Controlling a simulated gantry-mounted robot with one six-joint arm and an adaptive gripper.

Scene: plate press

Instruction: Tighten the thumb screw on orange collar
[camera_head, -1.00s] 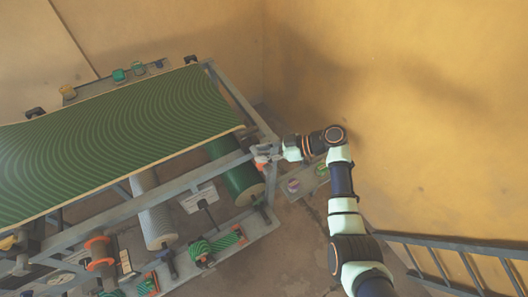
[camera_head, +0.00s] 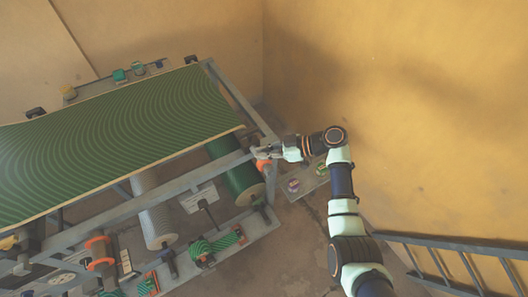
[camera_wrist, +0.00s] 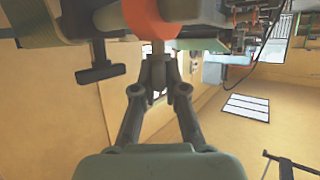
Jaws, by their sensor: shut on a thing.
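The orange collar (camera_wrist: 150,16) is at the top of the wrist view. It also shows in the head view (camera_head: 262,165) at the right end of the press frame. A short shaft of the thumb screw (camera_wrist: 158,48) extends from the collar toward my gripper (camera_wrist: 158,78). My gripper is shut on the thumb screw's head, which is mostly hidden between the fingertips. In the head view my gripper (camera_head: 266,153) is at the frame corner, touching or very close to the collar.
A dark T-shaped handle (camera_wrist: 99,70) hangs left of my fingers in the wrist view. The press's green striped sheet (camera_head: 120,130) and green roller (camera_head: 235,172) lie left of my arm. A ladder-like rack (camera_head: 455,262) stands at lower right. Open floor and wall lie right.

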